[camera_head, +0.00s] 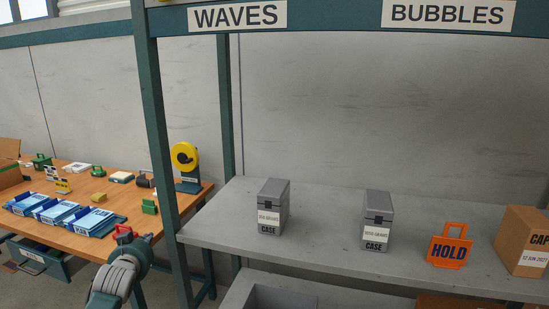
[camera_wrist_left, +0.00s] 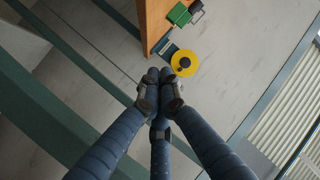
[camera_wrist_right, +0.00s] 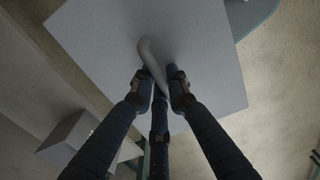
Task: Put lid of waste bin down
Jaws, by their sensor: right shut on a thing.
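In the right wrist view a large flat light-grey panel (camera_wrist_right: 95,35), which looks like the waste bin lid, fills the upper middle. A pale curved handle (camera_wrist_right: 147,50) stands out from it. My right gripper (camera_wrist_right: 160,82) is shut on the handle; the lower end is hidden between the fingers. Whether the panel touches a bin under it cannot be told. The right gripper and this panel are out of the head view. My left gripper (camera_wrist_left: 160,82) is shut with its fingertips together and nothing visible in them. My left arm shows at the lower left of the head view.
A grey shelf (camera_head: 325,215) carries two grey cases (camera_head: 272,205) (camera_head: 377,218), an orange HOLD sign (camera_head: 449,246) and a cardboard box (camera_head: 523,241). A teal post (camera_head: 157,140) stands beside a wooden table (camera_head: 120,195) with blue trays and a yellow tape reel (camera_head: 184,157).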

